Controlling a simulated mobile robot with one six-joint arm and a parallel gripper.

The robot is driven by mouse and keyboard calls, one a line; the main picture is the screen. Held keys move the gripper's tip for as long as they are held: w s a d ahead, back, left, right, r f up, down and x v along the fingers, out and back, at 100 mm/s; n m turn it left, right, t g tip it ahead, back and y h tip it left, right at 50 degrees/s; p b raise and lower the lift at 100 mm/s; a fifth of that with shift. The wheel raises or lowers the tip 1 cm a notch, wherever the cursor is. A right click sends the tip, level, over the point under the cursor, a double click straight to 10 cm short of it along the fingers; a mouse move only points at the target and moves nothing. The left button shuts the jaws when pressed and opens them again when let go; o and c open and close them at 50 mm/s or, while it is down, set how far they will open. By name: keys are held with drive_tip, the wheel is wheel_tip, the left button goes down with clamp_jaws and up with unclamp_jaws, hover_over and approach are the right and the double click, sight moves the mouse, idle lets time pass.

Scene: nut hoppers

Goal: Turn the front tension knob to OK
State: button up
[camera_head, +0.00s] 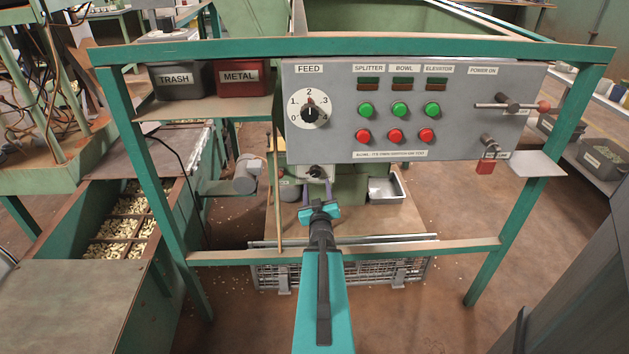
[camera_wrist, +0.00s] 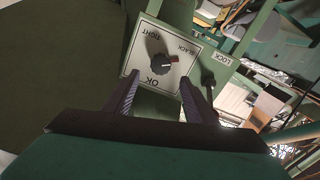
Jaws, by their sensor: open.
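In the head view the knob (camera_head: 316,172) shows small and dark just under the control panel. My gripper (camera_wrist: 160,77) is open and empty. Its two fingers point at the plate, their tips near the plate's lower edge, with the knob beyond and between them. In the head view my gripper (camera_head: 317,189) is just below the knob.
A LOCK label (camera_wrist: 222,57) with a dark lever (camera_wrist: 208,83) is right of the plate. Above is the grey control panel (camera_head: 470,110) with buttons and a FEED dial (camera_head: 310,108). A metal tray (camera_head: 386,190) stands right of my gripper.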

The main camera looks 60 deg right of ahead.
sight(316, 173)
drive_tip(key=shift+w+d+f+b, duration=0.2)
drive_tip(key=shift+w+d+b, duration=0.1)
drive_tip(key=shift+b, duration=0.5)
drive_tip(key=d+b, duration=0.1)
drive_tip(key=b, duration=0.2)
drive_tip(key=shift+w+b, duration=0.3)
drive_tip(key=shift+b, duration=0.05)
drive_tip(key=d+b, duration=0.1)
drive_tip(key=b, duration=0.3)
drive_tip(key=shift+w, duration=0.3)
drive_tip(key=b+x, duration=0.2)
drive_tip(key=b, duration=0.4)
drive_tip(key=shift+w+d, duration=0.2)
drive_tip(key=shift+d, duration=0.1)
drive_tip(key=shift+x, duration=1.35)
drive_tip(key=shift+r, duration=0.2)
